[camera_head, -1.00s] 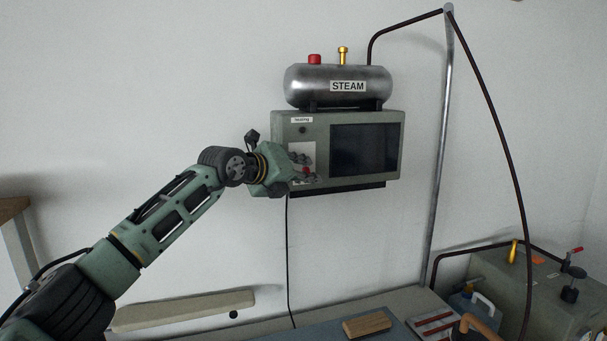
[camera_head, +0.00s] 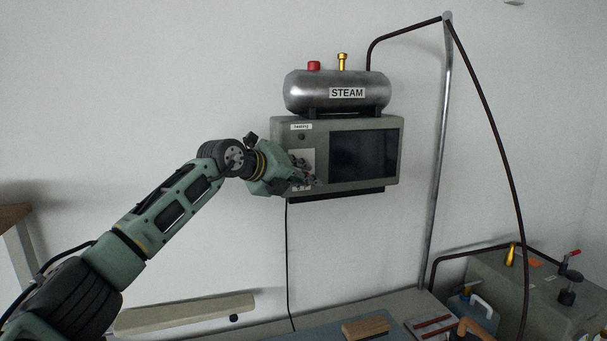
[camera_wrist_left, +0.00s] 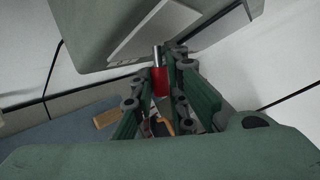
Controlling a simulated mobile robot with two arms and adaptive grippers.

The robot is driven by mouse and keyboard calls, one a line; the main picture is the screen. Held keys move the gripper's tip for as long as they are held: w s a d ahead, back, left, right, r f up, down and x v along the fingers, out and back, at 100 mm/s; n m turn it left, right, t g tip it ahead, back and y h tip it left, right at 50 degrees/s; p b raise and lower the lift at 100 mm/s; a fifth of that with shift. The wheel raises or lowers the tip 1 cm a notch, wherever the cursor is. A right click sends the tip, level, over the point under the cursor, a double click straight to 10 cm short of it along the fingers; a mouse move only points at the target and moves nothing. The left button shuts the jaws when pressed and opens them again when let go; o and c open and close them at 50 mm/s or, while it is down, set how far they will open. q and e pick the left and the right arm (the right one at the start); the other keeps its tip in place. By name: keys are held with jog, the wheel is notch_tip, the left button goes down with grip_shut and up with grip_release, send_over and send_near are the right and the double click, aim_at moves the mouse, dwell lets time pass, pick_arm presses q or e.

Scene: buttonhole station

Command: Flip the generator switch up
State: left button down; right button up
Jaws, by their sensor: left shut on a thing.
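The generator (camera_head: 345,155) is a grey-green wall box with a dark front panel and a steel tank (camera_head: 338,92) labelled STEAM on top. My left gripper (camera_head: 310,180) is at the lower left of the box's front, at the light switch plate (camera_head: 301,157). In the left wrist view the switch lever (camera_wrist_left: 160,80), with a red grip and a metal shaft, sits between the fingers of my left gripper (camera_wrist_left: 172,100), which is shut on it. In the head view my gripper hides the lever. My right gripper is not in view.
A dark hose (camera_head: 490,120) runs from the tank over a steel pole (camera_head: 438,150) down to the right. Below are a bench with a wooden block (camera_head: 366,328) and a grey-green unit (camera_head: 500,295). The wall left of the box is clear.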

pick_arm(q)
notch_tip(320, 180, up, 2)
jog(key=n+g+p, duration=0.2)
jog(key=p, duration=0.2)
jog(key=shift+g, duration=0.4)
jog(key=shift+r+n+h, duration=0.15)
jog(key=shift+n+h, duration=0.15)
jog(key=c, duration=1.7)
grip_release()
jog(key=shift+s, duration=0.1)
jog(key=shift+c, duration=0.2)
jog(key=shift+a, duration=0.1)
